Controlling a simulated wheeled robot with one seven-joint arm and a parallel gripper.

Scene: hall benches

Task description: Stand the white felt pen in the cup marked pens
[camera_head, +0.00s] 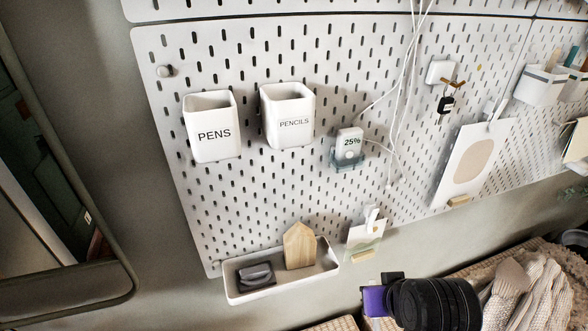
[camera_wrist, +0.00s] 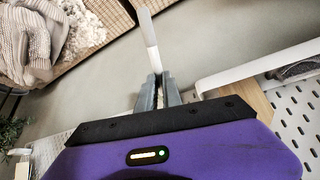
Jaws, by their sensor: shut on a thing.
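My gripper (camera_wrist: 159,88) is shut on the white felt pen (camera_wrist: 149,35), which sticks out beyond the fingertips in the wrist view. The pen is not visible in the head view, where only my black and purple wrist shows at the lower right. The white cup marked PENS (camera_head: 211,150) hangs on the pegboard at the upper left. I see nothing sticking out of it. My wrist is below and to the right of this cup, well apart from it.
A similar cup marked PENCILS (camera_head: 291,136) hangs just right of the pens cup. A 25% device (camera_head: 349,143) and white cables hang farther right. A white tray (camera_head: 285,286) holds a wooden block (camera_head: 299,246) and a dark object (camera_head: 256,276). Pegboard below the cups is mostly bare.

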